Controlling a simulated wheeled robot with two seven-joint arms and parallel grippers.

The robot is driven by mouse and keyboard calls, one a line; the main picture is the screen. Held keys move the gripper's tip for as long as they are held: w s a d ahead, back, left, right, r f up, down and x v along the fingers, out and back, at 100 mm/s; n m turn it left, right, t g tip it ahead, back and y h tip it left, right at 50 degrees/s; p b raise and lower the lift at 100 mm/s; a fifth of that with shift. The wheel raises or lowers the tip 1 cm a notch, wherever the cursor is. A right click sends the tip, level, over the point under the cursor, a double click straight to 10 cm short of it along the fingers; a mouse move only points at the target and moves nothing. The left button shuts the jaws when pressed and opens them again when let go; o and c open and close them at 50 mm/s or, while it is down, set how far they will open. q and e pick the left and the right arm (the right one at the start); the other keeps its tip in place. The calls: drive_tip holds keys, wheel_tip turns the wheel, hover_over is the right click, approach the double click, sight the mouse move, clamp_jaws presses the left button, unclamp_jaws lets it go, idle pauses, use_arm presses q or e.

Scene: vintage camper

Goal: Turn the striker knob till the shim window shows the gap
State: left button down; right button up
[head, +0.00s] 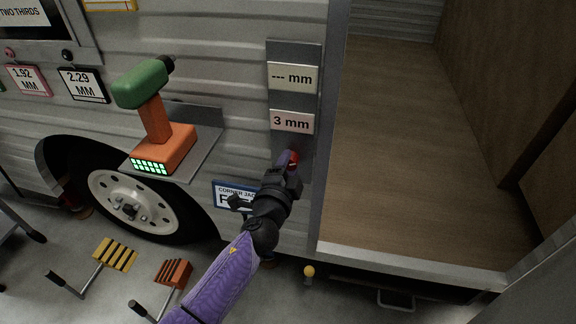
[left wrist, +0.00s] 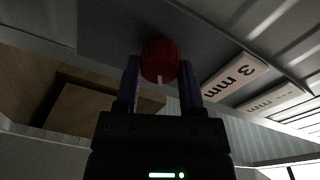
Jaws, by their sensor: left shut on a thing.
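The red striker knob (head: 294,156) is on the grey metal strip by the camper's door opening, below two label windows. In the left wrist view the knob (left wrist: 159,57) sits between my finger pads, with a pale mark on its face at the lower edge. My left gripper (head: 288,163) is shut on the knob and hides most of it in the head view. The upper window (head: 292,78) reads "--- mm". The lower window (head: 292,121) reads "3 mm". Which of them is the shim window is not marked. My right gripper is not in view.
A green and orange drill (head: 155,115) stands on a grey shelf (head: 205,143) left of the strip. A blue-edged sign (head: 225,190) is partly behind my left gripper. The open doorway with a wooden floor (head: 400,150) lies to the right.

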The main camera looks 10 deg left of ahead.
use_arm(q)
drive_tip(key=shift+c, duration=1)
unclamp_jaws()
drive_tip(key=shift+s, duration=0.25)
drive_tip(key=s+p, duration=0.2)
drive_tip(key=s, duration=0.7)
drive_tip(key=shift+s+a+r, duration=0.15)
drive_tip(key=shift+s+a, duration=0.05)
drive_tip(key=shift+a, duration=0.05)
